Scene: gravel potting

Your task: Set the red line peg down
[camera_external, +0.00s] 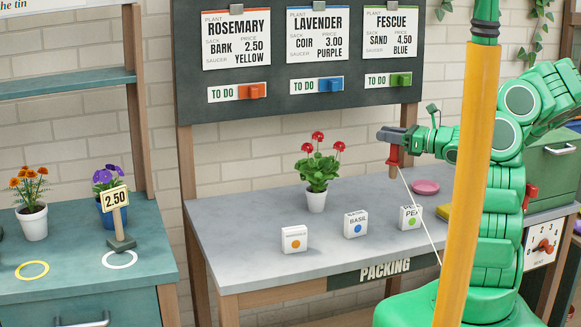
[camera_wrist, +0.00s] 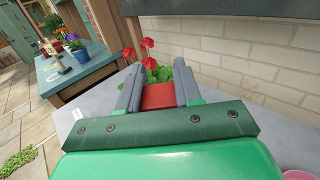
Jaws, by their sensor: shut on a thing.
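My gripper (camera_external: 390,135) is shut on the red line peg (camera_external: 394,157), held upright above the right part of the packing table. The peg has a red upper part and a tan lower end. A thin white line (camera_external: 420,218) runs from it down to the right, passing behind the orange post. In the wrist view my gripper (camera_wrist: 158,85) has its grey fingers on either side of the peg's red part (camera_wrist: 158,97); the tan end is hidden there.
The grey packing table (camera_external: 250,255) holds a red-flowered pot (camera_external: 316,200), several small white label blocks (camera_external: 294,239) and a pink saucer (camera_external: 426,187). A yellow saucer (camera_external: 443,212) is partly hidden by the orange post (camera_external: 470,170). The order board (camera_external: 300,110) stands behind.

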